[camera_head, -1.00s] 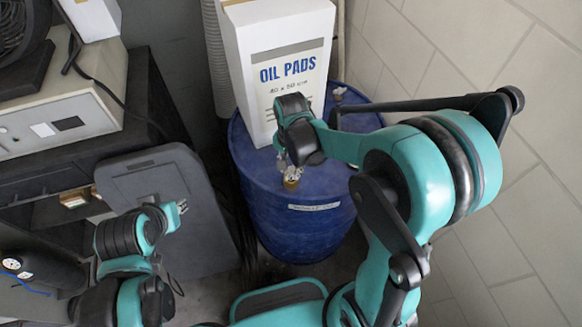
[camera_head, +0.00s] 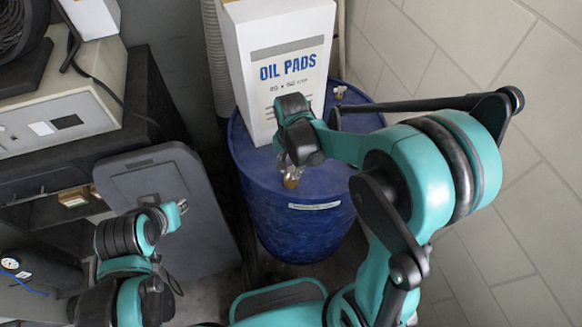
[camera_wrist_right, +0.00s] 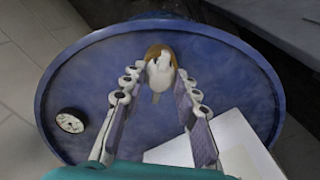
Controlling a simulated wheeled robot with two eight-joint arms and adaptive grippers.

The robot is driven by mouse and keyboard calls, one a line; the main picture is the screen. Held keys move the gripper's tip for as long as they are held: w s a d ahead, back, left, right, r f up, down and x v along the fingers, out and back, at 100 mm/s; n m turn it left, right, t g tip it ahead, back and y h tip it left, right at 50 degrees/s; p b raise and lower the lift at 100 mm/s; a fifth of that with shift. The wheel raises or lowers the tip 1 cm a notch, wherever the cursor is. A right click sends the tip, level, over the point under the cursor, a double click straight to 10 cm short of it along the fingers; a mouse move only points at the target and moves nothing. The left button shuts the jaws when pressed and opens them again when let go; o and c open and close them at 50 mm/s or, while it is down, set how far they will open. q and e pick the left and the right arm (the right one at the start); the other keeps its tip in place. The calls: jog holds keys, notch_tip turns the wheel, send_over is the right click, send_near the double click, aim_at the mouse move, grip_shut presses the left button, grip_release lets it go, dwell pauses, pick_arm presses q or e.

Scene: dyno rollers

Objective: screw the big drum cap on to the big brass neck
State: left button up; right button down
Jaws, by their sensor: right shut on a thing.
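The blue drum (camera_head: 320,225) stands upright below my right arm, and its round top fills much of the right wrist view (camera_wrist_right: 90,85). My right gripper (camera_head: 289,168) points down at the drum top, near its front edge. In the right wrist view its fingers (camera_wrist_right: 160,72) close on the pale upright grip of the big drum cap (camera_wrist_right: 162,70). A brass-brown round part (camera_wrist_right: 154,51) shows around and under this grip; I cannot tell how much of it is the brass neck, or whether the cap is seated. My left gripper (camera_head: 181,206) is far from the drum, its jaws too small to read.
A white OIL PADS box (camera_head: 285,60) stands on the drum, close behind my right gripper. A grey panel (camera_head: 165,205) and bench are left.

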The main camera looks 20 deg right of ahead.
jog(key=m, duration=0.5)
jog(key=shift+f, duration=0.1)
jog(key=m, duration=0.5)
jog(key=shift+b, duration=0.35)
jog(key=m, duration=0.9)
jog(key=c, duration=1.1)
grip_release()
jog(key=shift+o, duration=0.2)
